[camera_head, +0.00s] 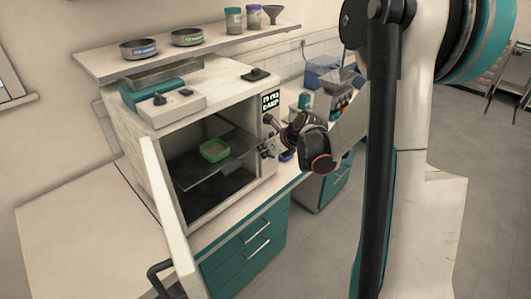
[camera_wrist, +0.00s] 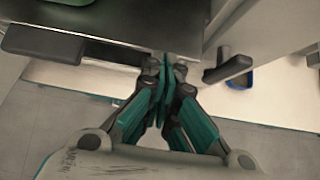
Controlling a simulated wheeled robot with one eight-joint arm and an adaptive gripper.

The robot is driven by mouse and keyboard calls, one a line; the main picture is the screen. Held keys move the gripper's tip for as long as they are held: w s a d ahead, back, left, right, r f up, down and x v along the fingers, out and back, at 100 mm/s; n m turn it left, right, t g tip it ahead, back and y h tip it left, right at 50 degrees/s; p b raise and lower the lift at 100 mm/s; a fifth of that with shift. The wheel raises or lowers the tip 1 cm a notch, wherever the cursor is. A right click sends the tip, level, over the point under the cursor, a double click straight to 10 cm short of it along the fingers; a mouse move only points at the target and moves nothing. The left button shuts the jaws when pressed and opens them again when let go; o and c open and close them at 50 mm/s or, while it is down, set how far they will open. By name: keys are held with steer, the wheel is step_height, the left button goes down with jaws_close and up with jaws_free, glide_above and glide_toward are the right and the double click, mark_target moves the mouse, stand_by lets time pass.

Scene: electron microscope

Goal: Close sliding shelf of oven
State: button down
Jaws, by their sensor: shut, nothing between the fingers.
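The oven (camera_head: 205,90) stands on the counter with its door (camera_head: 165,205) wide open to the left. Inside is the dark sliding shelf (camera_head: 212,170), with a green dish (camera_head: 213,150) on it. The shelf's front edge is near the oven's opening; how far it sticks out is hard to tell. My gripper (camera_head: 268,150) is at the right side of the opening, by the control panel. In the wrist view my gripper (camera_wrist: 165,68) is shut and empty, with its fingertips close to the right end of the shelf's edge (camera_wrist: 100,45). Whether they touch is unclear.
A dark knob (camera_wrist: 228,68) sits right of my fingertips. A blue dish (camera_wrist: 240,78) lies on the counter beyond. Teal drawers (camera_head: 245,255) are below the oven. The counter left of the door (camera_head: 80,225) is bare.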

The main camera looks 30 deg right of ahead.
mark_target(245, 140)
steer(key=w+a, duration=0.1)
steer(key=w, duration=0.1)
steer(key=w+a, duration=0.1)
steer(key=w, duration=0.5)
steer(key=shift+w+a+f, duration=0.1)
steer(key=shift+w+a, duration=0.15)
steer(key=shift+a, duration=0.15)
